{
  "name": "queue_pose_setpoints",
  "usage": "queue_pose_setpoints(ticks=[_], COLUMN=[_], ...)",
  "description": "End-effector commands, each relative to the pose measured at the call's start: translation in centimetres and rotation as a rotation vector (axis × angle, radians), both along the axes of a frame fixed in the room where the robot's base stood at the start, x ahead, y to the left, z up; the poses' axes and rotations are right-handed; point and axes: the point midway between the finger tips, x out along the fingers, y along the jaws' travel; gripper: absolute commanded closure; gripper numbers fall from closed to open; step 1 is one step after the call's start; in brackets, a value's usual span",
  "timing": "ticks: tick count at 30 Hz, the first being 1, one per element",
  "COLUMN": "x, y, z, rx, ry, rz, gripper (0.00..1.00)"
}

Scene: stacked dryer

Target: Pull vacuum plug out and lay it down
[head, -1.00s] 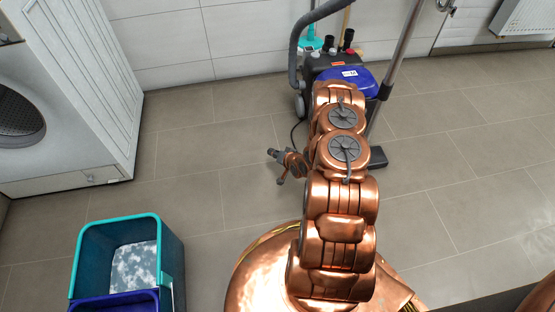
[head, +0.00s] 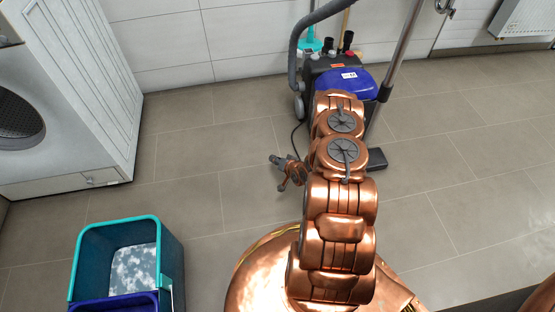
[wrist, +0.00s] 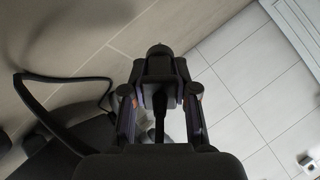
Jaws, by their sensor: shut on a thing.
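In the wrist view my gripper (wrist: 160,82) is shut on the dark vacuum plug (wrist: 158,52), whose rounded end sticks out past the fingertips. A black cable (wrist: 159,118) hangs from it between the fingers. In the head view my gripper (head: 277,170) is out over the floor, left of my arm, and the plug is too small to make out clearly. The vacuum (head: 343,77), dark with a blue front, stands by the back wall behind my arm. No socket shows around the plug.
A teal bucket (head: 168,245) stands at the lower left and a white dryer (head: 75,80) at the left. A vacuum floor head (head: 377,158) lies right of my arm. The tiled floor (head: 190,150) between dryer and arm is clear.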

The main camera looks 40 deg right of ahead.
Motion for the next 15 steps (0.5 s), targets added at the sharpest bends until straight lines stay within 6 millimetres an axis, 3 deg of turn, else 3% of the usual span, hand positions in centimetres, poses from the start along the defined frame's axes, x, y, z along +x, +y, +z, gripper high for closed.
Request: queue_pose_setpoints(ticks=[15], x=[0.0], y=[0.0], z=[-4.3], rx=[0.001], ry=[0.0], rz=[-0.001], gripper=[1.0])
